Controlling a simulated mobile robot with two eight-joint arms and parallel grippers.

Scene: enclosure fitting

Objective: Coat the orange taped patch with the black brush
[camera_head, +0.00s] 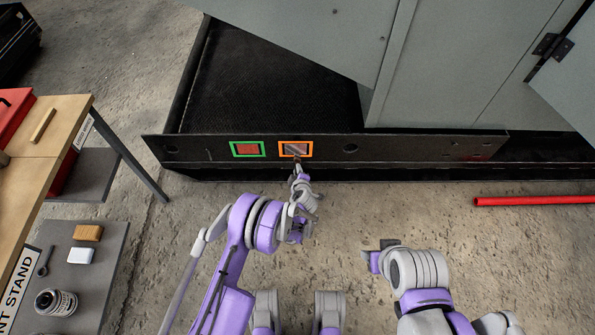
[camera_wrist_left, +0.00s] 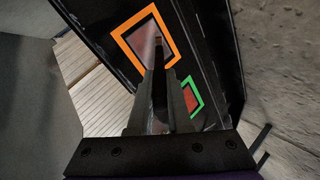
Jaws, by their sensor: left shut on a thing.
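The orange taped patch (camera_head: 283,149) is a square orange frame around a greyish-pink centre on the dark side rail of the base. It also shows in the left wrist view (camera_wrist_left: 122,42). My left gripper (camera_head: 299,176) is just in front of it, shut on the black brush (camera_wrist_left: 158,58). The brush is thin and dark, and its tip overlaps the patch's centre in the left wrist view. I cannot tell whether it touches. The brush is mostly hidden in the head view. My right gripper (camera_head: 373,260) is low at right of centre, away from the rail; its fingers are unclear.
A green taped patch (camera_head: 248,149) with a red centre sits left of the orange one. Grey cabinet doors (camera_head: 300,40) hang above. A workbench (camera_head: 55,140) and a lower shelf with a can (camera_head: 55,302) stand at left. A red bar (camera_head: 535,201) lies at right.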

